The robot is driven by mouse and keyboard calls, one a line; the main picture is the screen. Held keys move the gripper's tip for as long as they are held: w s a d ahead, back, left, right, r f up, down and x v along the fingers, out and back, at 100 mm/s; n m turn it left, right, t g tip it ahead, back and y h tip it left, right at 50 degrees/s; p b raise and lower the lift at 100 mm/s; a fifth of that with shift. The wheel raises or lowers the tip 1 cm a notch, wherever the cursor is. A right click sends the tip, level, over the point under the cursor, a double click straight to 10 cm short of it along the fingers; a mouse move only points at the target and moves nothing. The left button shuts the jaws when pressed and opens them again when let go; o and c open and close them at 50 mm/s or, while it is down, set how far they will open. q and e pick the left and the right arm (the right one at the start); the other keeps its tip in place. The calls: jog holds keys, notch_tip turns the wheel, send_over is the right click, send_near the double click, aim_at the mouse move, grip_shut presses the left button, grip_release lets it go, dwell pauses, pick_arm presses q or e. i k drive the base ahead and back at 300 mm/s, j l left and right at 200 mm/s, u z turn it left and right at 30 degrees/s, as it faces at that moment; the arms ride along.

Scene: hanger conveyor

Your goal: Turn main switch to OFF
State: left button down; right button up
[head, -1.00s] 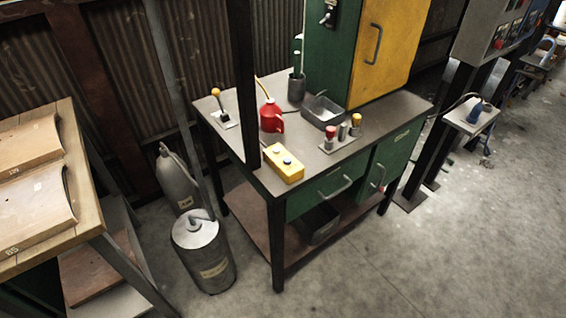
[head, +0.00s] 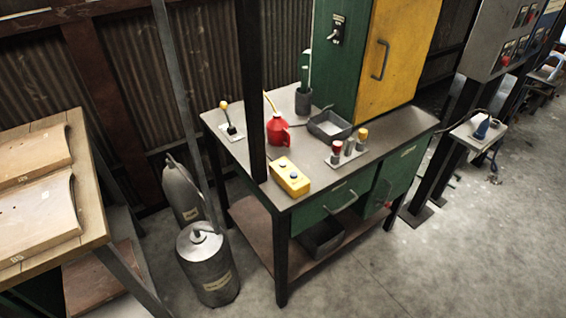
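A black rotary switch (head: 337,30) sits on the side of the green cabinet (head: 337,80), with a small label above it. It is the likeliest main switch in view, but its lettering is too small to read and I cannot tell its position. Neither of my grippers shows in the head view.
A workbench (head: 231,152) stands below the cabinet, bearing a yellow button box (head: 290,177), a red oil can (head: 278,130), a lever (head: 228,118) and a grey tray (head: 329,126). Metal canisters (head: 208,265) stand to its left. The floor (head: 450,270) at the front right is clear.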

aim_at(505, 61)
jog(key=l+z, duration=0.3)
jog(key=l, duration=3.3)
jog(key=i, duration=0.05)
